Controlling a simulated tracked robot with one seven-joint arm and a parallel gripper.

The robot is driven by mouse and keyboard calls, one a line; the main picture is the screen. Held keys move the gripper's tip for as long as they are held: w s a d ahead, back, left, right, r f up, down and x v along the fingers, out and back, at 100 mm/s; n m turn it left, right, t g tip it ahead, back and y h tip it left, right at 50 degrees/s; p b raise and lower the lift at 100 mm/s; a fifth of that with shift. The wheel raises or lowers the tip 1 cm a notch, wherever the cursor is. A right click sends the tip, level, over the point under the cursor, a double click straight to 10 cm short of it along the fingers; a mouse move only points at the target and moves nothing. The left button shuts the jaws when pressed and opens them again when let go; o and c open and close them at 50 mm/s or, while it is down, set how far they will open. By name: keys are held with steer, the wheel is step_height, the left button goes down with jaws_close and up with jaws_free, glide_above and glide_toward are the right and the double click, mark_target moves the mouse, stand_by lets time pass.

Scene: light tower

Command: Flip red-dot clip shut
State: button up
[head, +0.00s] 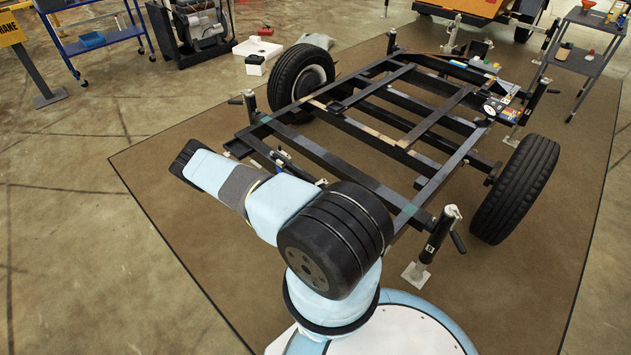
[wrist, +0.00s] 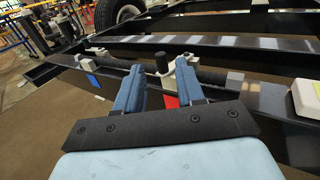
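In the wrist view my gripper (wrist: 159,72) is open, its two blue fingers spread apart over a dark frame rail. A red square mark (wrist: 171,101) shows on the rail between the fingers, partly hidden by them and the gripper's bar. Just above the mark is a pale clip body (wrist: 168,84). A dark upright stub (wrist: 161,57) stands between the fingertips. A dark bar (wrist: 211,76) runs right from behind the right finger to a grey block (wrist: 236,80). I cannot tell whether the fingers touch the clip. In the head view my arm hides the gripper and clip.
A blue mark (wrist: 93,80) and another pale clip with a dark bar (wrist: 106,60) are to the left. A white box (wrist: 306,99) sits at right. In the head view, the black trailer frame (head: 352,155) has wheels (head: 517,190) and jack stands (head: 436,240) around it.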

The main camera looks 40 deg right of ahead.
mark_target(313, 183)
steer(key=shift+x, duration=3.05)
steer(key=shift+c, duration=0.3)
jaws_close()
